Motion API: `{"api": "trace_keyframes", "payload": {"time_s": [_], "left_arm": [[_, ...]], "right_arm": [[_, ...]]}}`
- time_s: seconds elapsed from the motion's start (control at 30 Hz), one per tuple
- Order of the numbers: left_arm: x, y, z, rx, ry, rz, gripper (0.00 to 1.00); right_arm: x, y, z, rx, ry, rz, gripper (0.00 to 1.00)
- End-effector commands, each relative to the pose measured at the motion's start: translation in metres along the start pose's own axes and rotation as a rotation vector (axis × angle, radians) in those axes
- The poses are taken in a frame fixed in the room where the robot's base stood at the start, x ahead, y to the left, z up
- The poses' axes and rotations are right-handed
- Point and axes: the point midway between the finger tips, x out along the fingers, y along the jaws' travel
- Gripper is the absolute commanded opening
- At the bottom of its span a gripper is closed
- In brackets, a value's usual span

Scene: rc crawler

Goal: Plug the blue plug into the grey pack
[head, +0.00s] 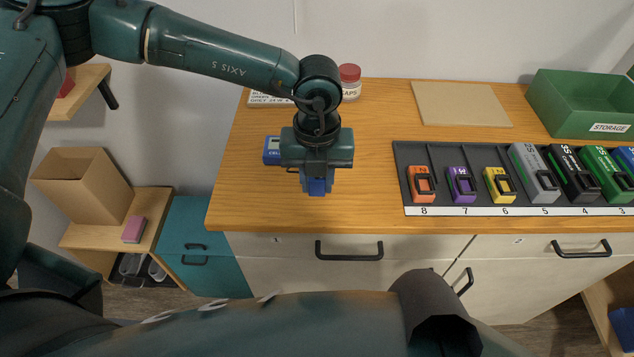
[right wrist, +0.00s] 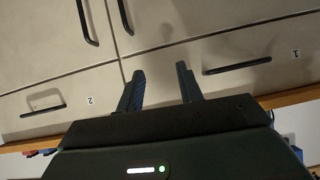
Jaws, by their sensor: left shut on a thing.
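My left gripper (head: 317,181) points down over the left part of the wooden worktop. It is shut on a blue piece (head: 318,187), which looks like the blue plug; the gripper hides most of it. The grey pack (head: 535,172), with a black handle, sits in the rack slot marked 5, well to the right of the left gripper. In the right wrist view, my right gripper (right wrist: 160,84) has its two fingers apart with nothing between them, in front of the cabinet fronts.
A black rack (head: 463,151) also holds orange, purple, yellow, black and green packs. A blue device (head: 271,150) lies just left of the left gripper. Behind are a red-lidded jar (head: 350,82), a bare board (head: 461,104) and a green storage bin (head: 570,112). Worktop between gripper and rack is clear.

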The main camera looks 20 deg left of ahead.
Motion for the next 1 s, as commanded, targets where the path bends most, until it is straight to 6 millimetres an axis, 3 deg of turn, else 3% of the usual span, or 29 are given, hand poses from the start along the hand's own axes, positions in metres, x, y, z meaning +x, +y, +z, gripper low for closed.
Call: {"api": "trace_keyframes", "payload": {"time_s": [0.3,0.5,0.77,1.0], "left_arm": [[-0.062,0.000,0.001,-0.001,-0.003,-0.003,0.05],[-0.086,0.000,0.000,0.000,0.000,-0.001,0.05],[-0.089,0.003,0.000,0.111,0.002,-0.001,0.05],[-0.082,0.014,-0.001,0.572,0.004,-0.003,0.05]], "right_arm": [[0.004,-0.002,0.003,-0.004,0.013,-0.009,0.36],[0.003,-0.004,-0.001,-0.008,0.028,-0.014,0.36],[0.002,-0.005,-0.002,-0.009,0.026,-0.017,0.36],[0.000,-0.005,-0.001,-0.008,0.018,-0.016,0.36]]}}
